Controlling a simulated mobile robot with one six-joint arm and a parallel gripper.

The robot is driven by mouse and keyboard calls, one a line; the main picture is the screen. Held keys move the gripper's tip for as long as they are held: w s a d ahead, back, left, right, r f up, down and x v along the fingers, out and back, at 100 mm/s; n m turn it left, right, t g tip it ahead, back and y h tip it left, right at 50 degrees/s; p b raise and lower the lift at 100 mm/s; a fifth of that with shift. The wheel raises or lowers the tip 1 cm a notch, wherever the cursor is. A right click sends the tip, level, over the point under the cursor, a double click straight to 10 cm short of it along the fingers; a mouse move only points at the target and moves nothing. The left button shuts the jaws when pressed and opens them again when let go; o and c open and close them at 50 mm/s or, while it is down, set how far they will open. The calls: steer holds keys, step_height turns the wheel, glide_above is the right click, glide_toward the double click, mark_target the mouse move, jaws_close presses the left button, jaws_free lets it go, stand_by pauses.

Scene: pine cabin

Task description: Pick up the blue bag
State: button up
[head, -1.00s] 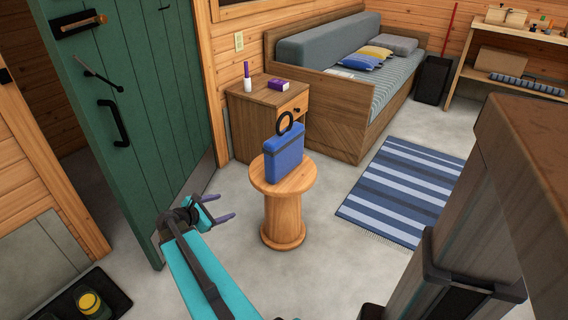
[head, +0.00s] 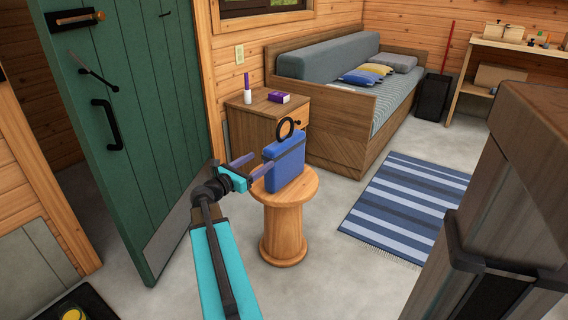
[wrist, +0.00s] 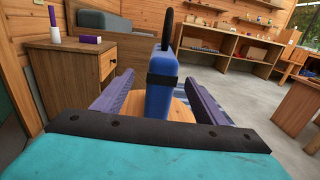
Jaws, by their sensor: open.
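The blue bag (head: 286,163) stands upright on a round wooden stool (head: 305,187), with a dark band and a black ring handle on top. My gripper (head: 257,165) is open, with purple fingers, at the bag's left in the head view. In the wrist view the bag (wrist: 161,90) stands between the two spread fingers (wrist: 160,100), with a gap on each side. I cannot tell how far the fingertips reach past the bag.
A wooden nightstand (head: 262,120) with a purple-capped bottle and a purple box stands behind the stool. A green door (head: 150,150) is at the left. A bed with cushions and a striped rug (head: 405,205) lie beyond. Grey floor is clear around the stool.

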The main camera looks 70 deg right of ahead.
mark_target(271, 154)
steer(key=b+x, duration=0.2)
steer(key=x, duration=0.5)
steer(key=shift+d+f, duration=0.15)
steer(key=shift+d, duration=0.25)
steer(key=shift+s+d, duration=0.25)
steer(key=shift+d, duration=0.1)
steer(key=shift+d, duration=0.1)
steer(key=shift+b+x, duration=1.5)
steer(key=shift+x, duration=1)
steer(key=shift+s, duration=0.2)
steer(key=shift+c, duration=0.2)
steer(key=shift+r, duration=0.2)
jaws_close()
